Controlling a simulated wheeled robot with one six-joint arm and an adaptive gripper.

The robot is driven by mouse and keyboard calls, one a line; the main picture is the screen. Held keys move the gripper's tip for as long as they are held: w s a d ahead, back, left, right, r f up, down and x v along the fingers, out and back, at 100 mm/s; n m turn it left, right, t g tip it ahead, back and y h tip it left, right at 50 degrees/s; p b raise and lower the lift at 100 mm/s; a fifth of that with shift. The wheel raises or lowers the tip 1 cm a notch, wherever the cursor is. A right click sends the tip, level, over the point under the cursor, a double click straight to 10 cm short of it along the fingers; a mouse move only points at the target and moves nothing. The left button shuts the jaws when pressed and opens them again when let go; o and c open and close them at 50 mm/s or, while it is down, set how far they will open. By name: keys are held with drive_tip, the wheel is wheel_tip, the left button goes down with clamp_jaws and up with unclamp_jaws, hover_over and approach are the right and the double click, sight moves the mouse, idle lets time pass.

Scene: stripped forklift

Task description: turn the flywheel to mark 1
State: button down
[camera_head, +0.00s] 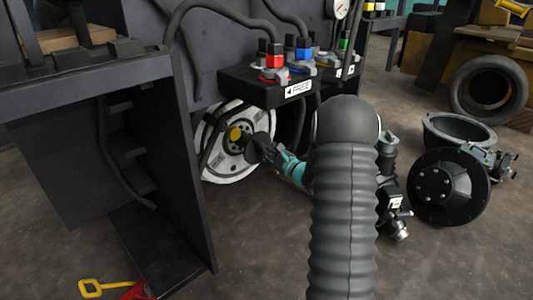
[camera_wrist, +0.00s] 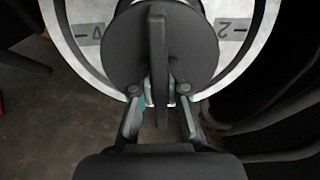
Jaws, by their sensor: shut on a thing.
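The flywheel (camera_head: 217,164) is a pale, upright wheel under the dark valve block, with a yellow hub piece in the head view. In the wrist view, its pale rim (camera_wrist: 265,25) carries a "2" at the right and another character at the left that I cannot read surely. A round dark knob with a raised bar handle (camera_wrist: 158,45) covers the wheel's middle. My gripper (camera_wrist: 158,92) is shut on the lower part of this bar, one finger on each side. It also shows in the head view (camera_head: 264,150). I see no mark 1; part of the rim is hidden.
A dark cabinet (camera_head: 180,160) stands close left of the flywheel. The valve block (camera_head: 240,85) with a "FREE" label and hoses hangs above it. Dark round machine parts (camera_head: 450,188) lie on the floor at the right. A yellow-handled tool (camera_head: 92,288) lies at the lower left.

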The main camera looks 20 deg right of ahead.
drive_tip(key=shift+w+a+r, duration=0.15)
drive_tip(key=shift+w+r, duration=0.05)
drive_tip(key=shift+w, duration=0.1)
drive_tip(key=shift+n, duration=1.5)
drive_tip(key=shift+n, duration=1.4)
drive_tip(key=shift+n, duration=1.4)
drive_tip(key=shift+n, duration=1.4)
